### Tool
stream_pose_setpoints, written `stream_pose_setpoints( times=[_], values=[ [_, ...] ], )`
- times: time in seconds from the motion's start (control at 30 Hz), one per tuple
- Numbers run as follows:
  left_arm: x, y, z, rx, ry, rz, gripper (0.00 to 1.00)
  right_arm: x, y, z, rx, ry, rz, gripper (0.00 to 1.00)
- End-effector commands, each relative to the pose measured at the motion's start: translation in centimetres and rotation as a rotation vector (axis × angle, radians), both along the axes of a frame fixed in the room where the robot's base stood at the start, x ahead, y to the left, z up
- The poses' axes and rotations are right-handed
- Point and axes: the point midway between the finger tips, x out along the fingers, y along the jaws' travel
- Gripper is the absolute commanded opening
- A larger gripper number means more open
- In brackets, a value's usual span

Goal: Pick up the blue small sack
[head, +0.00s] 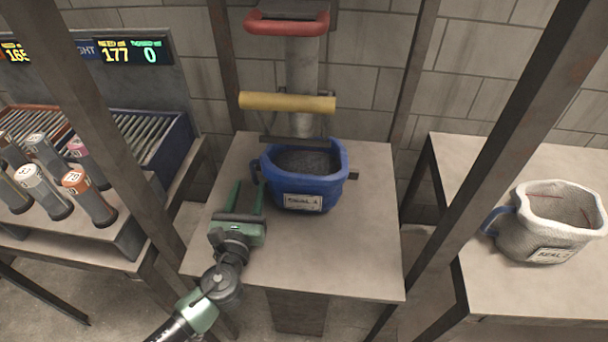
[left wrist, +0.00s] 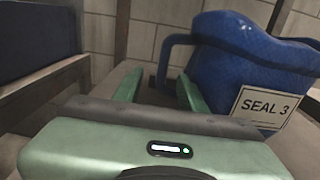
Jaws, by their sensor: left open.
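The blue small sack (head: 296,196) stands open-topped near the back of the middle table, under a metal post, with dark grainy contents. It has a white label and a loop handle (head: 256,171) on its left side. My left gripper (head: 247,187) is open and empty, just in front and left of the sack, fingers pointing toward the handle. In the left wrist view the sack (left wrist: 240,50) fills the upper right, its label reading SEAL 3. The handle (left wrist: 170,45) drops between the open fingers (left wrist: 158,87) in the picture; contact is not visible. My right gripper is not in view.
The middle table (head: 330,260) is clear in front and right. A post with a yellow roller (head: 287,102) and red bar (head: 287,22) rises behind the sack. Dark uprights flank the table. A white sack (head: 550,235) stands on the right table; several labelled cylinders (head: 40,185) stand left.

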Motion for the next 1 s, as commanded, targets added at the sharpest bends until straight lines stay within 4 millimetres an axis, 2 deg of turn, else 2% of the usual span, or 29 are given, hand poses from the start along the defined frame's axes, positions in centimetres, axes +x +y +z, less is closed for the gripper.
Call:
stream_pose_setpoints(
  times=[0.13,0.3,0.6,0.63,0.77,1.0],
  values=[
    [2.2,-0.2,0.0,0.0,-0.002,0.0,0.41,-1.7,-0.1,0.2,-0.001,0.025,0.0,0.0],
    [4.5,-0.3,-0.2,0.0,-0.001,0.0,0.41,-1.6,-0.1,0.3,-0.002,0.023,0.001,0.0],
    [5.1,-0.3,-0.3,-0.001,0.001,-0.001,0.41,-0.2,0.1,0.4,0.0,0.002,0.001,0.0],
    [5.0,-0.3,-0.3,-0.001,0.001,-0.001,0.38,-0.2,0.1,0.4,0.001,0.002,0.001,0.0],
    [5.0,-0.3,-0.3,-0.001,0.001,-0.001,0.02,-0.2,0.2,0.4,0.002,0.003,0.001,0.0],
    [5.0,-0.3,-0.3,-0.001,0.001,-0.001,0.0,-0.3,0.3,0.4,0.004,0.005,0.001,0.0]
  ],
)
